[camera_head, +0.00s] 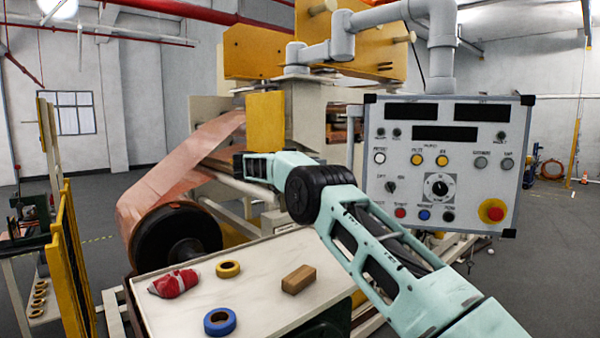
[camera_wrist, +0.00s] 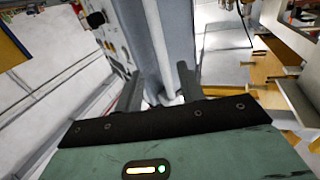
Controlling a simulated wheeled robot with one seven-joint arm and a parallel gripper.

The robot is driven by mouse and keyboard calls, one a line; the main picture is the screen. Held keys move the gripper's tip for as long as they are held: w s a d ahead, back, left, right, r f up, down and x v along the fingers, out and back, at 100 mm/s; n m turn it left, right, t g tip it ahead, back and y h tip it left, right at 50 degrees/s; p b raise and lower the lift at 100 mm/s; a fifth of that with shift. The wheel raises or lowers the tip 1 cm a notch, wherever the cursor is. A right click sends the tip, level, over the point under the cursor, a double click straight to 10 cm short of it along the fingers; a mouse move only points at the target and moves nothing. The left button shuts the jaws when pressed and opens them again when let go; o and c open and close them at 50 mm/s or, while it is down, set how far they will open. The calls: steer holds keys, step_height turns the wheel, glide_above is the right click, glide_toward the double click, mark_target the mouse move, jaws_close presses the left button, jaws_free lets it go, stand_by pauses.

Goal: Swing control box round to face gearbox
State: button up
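The control box (camera_head: 440,195) is a light grey panel with dark displays, coloured buttons, a dial and a red emergency knob. It hangs from a grey pipe arm (camera_head: 440,45) at the right, and its face is toward the head camera. Yellow housings (camera_head: 255,50) stand on the machine behind; I cannot tell which part is the gearbox. In the wrist view, my gripper (camera_wrist: 158,76) has its two dark fingers apart, with a grey bar (camera_wrist: 160,45) between them beside a grey panel with knobs. Whether they touch the bar is unclear. The fingertips are not discernible in the head view.
A pale table (camera_head: 250,290) in front holds a red crumpled item (camera_head: 174,284), a yellow tape roll (camera_head: 228,268), a blue tape roll (camera_head: 219,321) and a wooden block (camera_head: 298,279). A copper foil roll (camera_head: 150,195) is behind it. Open floor (camera_head: 550,260) lies at right.

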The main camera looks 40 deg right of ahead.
steer(key=shift+v, duration=2.45)
